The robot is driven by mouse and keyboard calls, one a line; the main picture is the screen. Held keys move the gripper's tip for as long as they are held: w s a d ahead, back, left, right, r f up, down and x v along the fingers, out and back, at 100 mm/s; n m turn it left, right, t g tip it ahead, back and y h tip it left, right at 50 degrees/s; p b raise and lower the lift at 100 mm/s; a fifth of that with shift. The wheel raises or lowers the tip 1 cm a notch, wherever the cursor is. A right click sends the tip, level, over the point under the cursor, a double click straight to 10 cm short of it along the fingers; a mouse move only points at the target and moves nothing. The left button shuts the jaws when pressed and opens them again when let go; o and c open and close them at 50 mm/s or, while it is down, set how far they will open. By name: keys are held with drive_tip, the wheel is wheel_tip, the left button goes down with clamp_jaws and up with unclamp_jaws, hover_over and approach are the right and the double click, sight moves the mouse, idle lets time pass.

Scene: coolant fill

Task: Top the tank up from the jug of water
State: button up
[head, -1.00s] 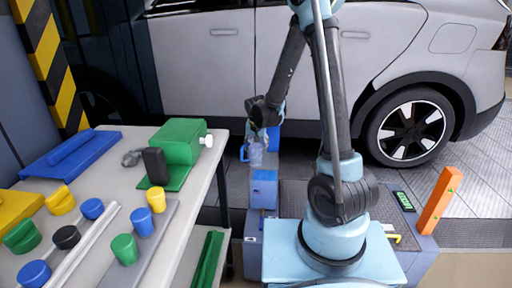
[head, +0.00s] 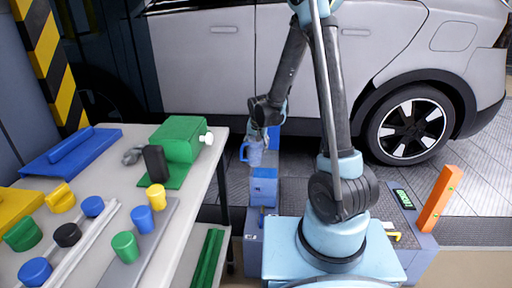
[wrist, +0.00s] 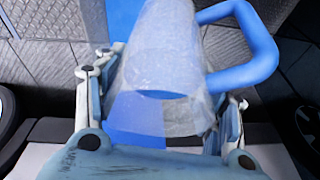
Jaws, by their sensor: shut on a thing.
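A clear, translucent jug (head: 256,156) with a blue handle hangs in my gripper (head: 264,132). In the wrist view the jug (wrist: 165,65) fills the middle, with its blue handle (wrist: 262,45) at the right. The fingers of my gripper (wrist: 160,115) are shut on it from both sides. The jug looks tilted; I cannot tell the water level. Below it in the head view stands a blue box (head: 264,187), which may be the tank. The jug is near and above it; its opening is not clear to see.
A workbench (head: 120,185) at the left holds a green block device (head: 181,142), a blue tray (head: 70,150) and several coloured knobs. A silver car (head: 220,60) stands behind. An orange post (head: 440,198) is at the right.

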drive_tip(key=shift+s+a+m+g+y, duration=0.15)
drive_tip(key=shift+g+y, duration=0.4)
drive_tip(key=shift+y, duration=0.1)
drive_tip(key=shift+s+a+m+g+y, duration=0.1)
drive_tip(key=shift+a+m+g+y, duration=0.05)
drive_tip(key=shift+g+y, duration=0.45)
drive_tip(key=shift+a+f+g+y, duration=0.15)
drive_tip(key=shift+g+y, duration=0.2)
drive_tip(key=shift+y, duration=0.4)
drive_tip(key=shift+f, duration=0.1)
drive_tip(key=shift+s+f+m+g+y, duration=0.15)
drive_tip(key=shift+f+g+y, duration=0.15)
drive_tip(key=shift+g+y, duration=0.35)
drive_tip(key=shift+w+f+m+g+y, duration=0.2)
drive_tip(key=shift+g+y, duration=0.25)
drive_tip(key=shift+y, duration=0.3)
drive_tip(key=shift+f+m+g+y, duration=0.25)
drive_tip(key=shift+f+g+y, duration=0.55)
drive_tip(key=shift+y, duration=0.3)
